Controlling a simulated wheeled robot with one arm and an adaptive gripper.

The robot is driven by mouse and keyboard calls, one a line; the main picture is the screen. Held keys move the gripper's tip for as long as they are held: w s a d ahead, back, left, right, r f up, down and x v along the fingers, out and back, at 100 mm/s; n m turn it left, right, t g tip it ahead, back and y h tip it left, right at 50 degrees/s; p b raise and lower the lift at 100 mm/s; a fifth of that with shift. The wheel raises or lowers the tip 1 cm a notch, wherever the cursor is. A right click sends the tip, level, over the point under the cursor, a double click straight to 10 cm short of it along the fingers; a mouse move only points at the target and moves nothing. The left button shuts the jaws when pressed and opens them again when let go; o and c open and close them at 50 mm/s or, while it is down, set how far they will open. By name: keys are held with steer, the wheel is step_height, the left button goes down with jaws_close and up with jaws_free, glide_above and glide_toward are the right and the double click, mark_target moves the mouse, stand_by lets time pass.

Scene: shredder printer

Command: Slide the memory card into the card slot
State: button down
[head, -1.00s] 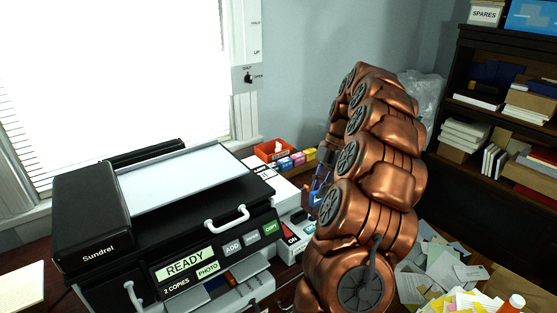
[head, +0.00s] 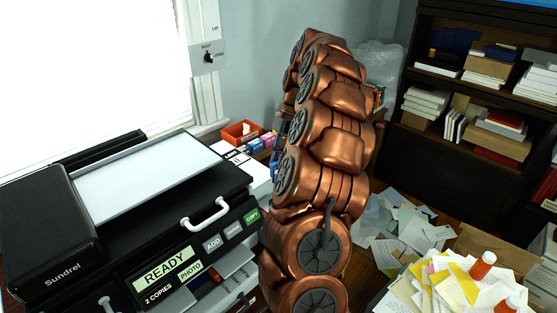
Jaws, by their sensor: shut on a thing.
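The memory card and the card slot cannot be made out in the head view. A black and white printer (head: 150,230) marked Sundrel stands at the left, with a lit READY panel (head: 167,272) and several labelled buttons on its front. My copper arm stands right of it and covers the area beside it. A small blue and dark part shows at the arm's left edge; I cannot tell what it is. My gripper's fingers are hidden behind the arm, so neither they nor anything in them can be seen.
A white unit (head: 257,178) stands behind the printer's right side, partly covered by my arm. A red-orange box (head: 240,132) and small coloured boxes (head: 262,144) sit behind it. Loose papers (head: 405,228) lie right of my arm.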

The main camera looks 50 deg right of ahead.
steer(key=shift+f+b, duration=1.65)
steer(key=shift+f, duration=1.25)
steer(key=shift+b, duration=0.6)
steer(key=shift+f+b, duration=1.1)
steer(key=shift+f, duration=0.55)
steer(key=c, duration=1.1)
jaws_free()
